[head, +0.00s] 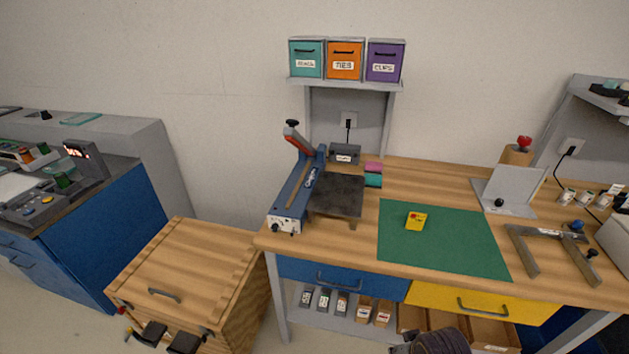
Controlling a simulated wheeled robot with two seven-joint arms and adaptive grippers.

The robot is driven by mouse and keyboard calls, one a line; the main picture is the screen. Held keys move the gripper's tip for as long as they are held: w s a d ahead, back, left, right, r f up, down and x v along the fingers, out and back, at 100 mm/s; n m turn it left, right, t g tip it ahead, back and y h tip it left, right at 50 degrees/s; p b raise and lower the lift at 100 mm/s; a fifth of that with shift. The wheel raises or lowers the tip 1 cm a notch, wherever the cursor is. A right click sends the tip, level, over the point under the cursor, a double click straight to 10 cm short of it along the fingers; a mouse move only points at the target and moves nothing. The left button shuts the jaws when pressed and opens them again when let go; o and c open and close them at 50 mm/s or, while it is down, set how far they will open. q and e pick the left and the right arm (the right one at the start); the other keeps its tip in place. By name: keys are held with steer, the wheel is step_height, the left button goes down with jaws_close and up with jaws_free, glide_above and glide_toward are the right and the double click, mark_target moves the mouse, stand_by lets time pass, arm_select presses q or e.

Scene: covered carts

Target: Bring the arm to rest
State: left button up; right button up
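The task names no object, only the arm. Two dark finger pads of what looks like my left gripper (168,338) show at the bottom left, in front of the wooden cart. They stand a little apart with nothing seen between them. A dark, rounded, ribbed part of my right arm (436,342) shows at the bottom edge, in front of the bench's lower shelf. The fingers of my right gripper cannot be made out.
A wooden lid (195,262) with a handle covers the cart. The workbench (425,176) holds a blue lever press (297,195), a green mat (440,250) with a yellow block (416,221), and a grey frame (550,236). A blue cabinet (95,240) stands left.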

steer(key=s+f+g, duration=0.1)
steer(key=s+f, duration=0.1)
steer(key=f, duration=1.3)
steer(key=s+f, duration=0.3)
steer(key=f, duration=1.2)
steer(key=s+d+f, duration=0.2)
steer(key=s+f, duration=0.7)
steer(key=s, duration=0.1)
steer(key=s+d+f+g, duration=0.1)
steer(key=s+d+f, duration=0.1)
steer(key=s+f, duration=0.7)
steer(key=shift+s+d+f, duration=0.2)
steer(key=shift+s+d, duration=0.1)
steer(key=shift+s, duration=0.65)
